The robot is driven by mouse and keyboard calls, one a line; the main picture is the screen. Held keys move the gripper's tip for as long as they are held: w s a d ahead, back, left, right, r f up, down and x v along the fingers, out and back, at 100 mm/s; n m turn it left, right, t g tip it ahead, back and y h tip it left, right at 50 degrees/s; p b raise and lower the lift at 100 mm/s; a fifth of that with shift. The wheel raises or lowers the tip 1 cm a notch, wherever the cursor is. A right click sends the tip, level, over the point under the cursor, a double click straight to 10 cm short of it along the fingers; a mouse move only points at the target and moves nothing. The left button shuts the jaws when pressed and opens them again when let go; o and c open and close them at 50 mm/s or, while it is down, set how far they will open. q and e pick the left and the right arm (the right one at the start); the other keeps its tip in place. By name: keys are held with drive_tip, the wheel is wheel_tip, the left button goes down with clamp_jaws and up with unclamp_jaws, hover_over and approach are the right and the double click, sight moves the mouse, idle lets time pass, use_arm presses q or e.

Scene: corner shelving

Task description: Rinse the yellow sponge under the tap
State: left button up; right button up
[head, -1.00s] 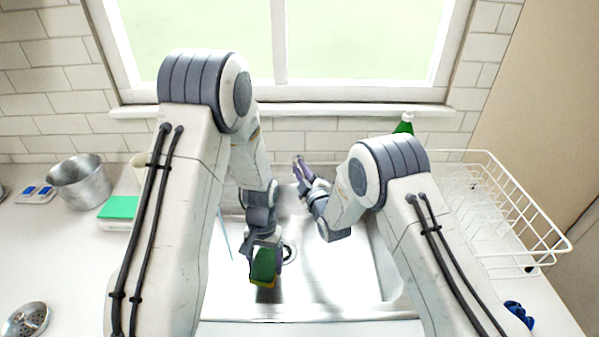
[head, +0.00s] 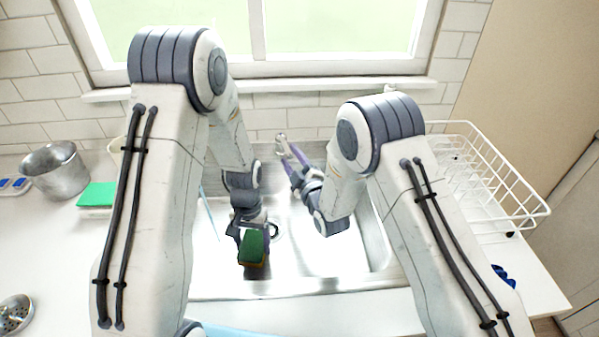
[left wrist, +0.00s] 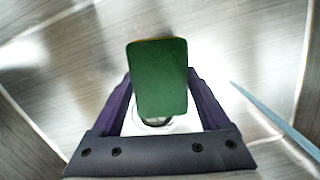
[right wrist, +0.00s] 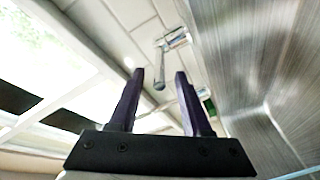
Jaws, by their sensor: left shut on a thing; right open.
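My left gripper (head: 252,236) is shut on the green and yellow sponge (head: 254,250), holding it over the sink (head: 330,285) near the drain (head: 275,230). The left wrist view shows the sponge's green face (left wrist: 158,85) between the two fingers, hiding part of the drain. My right gripper (head: 289,152) is open and empty near the back wall above the sink. In the right wrist view, the chrome tap (right wrist: 160,65) is on the wall beyond the open fingertips (right wrist: 160,80). No water stream can be made out.
A metal pot (head: 58,172) and a green-topped block (head: 97,195) stand on the left counter. A strainer (head: 15,315) lies at the front left. A white wire rack (head: 510,195) stands right of the sink. A thin blue stick (head: 209,212) leans in the sink.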

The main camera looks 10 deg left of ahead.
sight(252, 246)
use_arm(q)
drive_tip(key=shift+f+b, duration=0.55)
drive_tip(key=shift+f, duration=0.15)
use_arm(e)
drive_tip(key=v, duration=0.6)
drive_tip(key=shift+s, duration=0.1)
